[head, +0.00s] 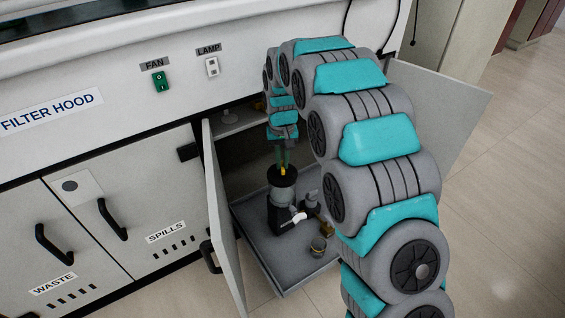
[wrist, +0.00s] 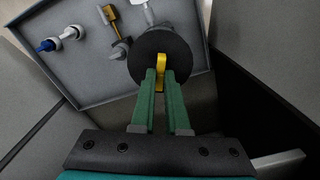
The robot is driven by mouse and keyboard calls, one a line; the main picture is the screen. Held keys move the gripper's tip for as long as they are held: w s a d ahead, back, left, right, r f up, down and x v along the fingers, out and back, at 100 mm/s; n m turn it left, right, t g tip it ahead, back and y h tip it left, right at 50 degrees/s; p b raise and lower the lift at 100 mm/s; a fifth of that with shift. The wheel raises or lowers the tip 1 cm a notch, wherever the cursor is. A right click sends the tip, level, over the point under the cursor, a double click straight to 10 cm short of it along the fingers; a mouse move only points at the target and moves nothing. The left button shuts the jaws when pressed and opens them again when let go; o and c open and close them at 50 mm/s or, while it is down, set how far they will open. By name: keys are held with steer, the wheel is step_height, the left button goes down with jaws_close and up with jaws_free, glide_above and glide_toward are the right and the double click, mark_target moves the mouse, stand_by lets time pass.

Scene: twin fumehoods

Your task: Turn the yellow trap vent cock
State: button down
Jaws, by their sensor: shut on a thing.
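The yellow trap vent cock (wrist: 161,66) stands on top of a round black cap (wrist: 142,55) in the wrist view. In the head view the cock (head: 283,171) is a small yellow spot above the dark trap body (head: 282,207). My gripper (wrist: 161,80) has its green fingers on both sides of the cock and is shut on it. In the head view my gripper (head: 283,158) comes down from above, inside the open cabinet. The fingers hide the lower part of the cock.
The trap stands on a grey tray (head: 262,255) with a white-handled fitting (head: 292,221) and small brass and grey parts beside it. Open cabinet doors flank it, left (head: 224,220) and right (head: 445,110). A shelf edge lies behind.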

mark_target(282, 165)
steer(key=shift+n, duration=1.9)
steer(key=c, duration=0.9)
jaws_free()
step_height(282, 165, up, 8)
steer(key=shift+f+b, duration=0.1)
steer(key=shift+b, duration=0.25)
